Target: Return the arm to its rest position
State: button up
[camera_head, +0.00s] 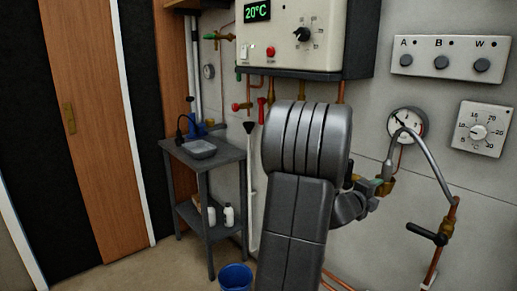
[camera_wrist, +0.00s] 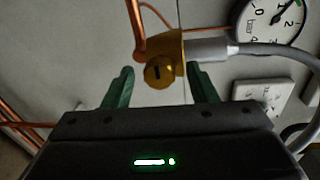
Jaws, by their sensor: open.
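My arm rises through the middle of the head view, bent, with its wrist turned toward the wall at the right. My gripper (camera_wrist: 161,72) is open in the wrist view, its two green fingers apart. A brass valve (camera_wrist: 162,70) with a slotted round end shows between the fingers, with gaps on both sides; I cannot tell how deep it sits between them. In the head view my gripper (camera_head: 373,182) is small and partly hidden, close beside the brass valve (camera_head: 388,184). Nothing is visibly held.
A grey hose (camera_head: 430,157) loops from the valve to a copper pipe with a black-handled tap (camera_head: 428,234). A pressure gauge (camera_head: 407,122) and dial (camera_head: 483,129) are near. A boiler (camera_head: 300,35) hangs above. A grey side table (camera_head: 205,152) and blue bucket (camera_head: 235,277) stand left.

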jog(key=m+b, duration=0.2)
jog(key=m, duration=0.2)
jog(key=shift+t+y+b, duration=0.3)
dwell(0.4)
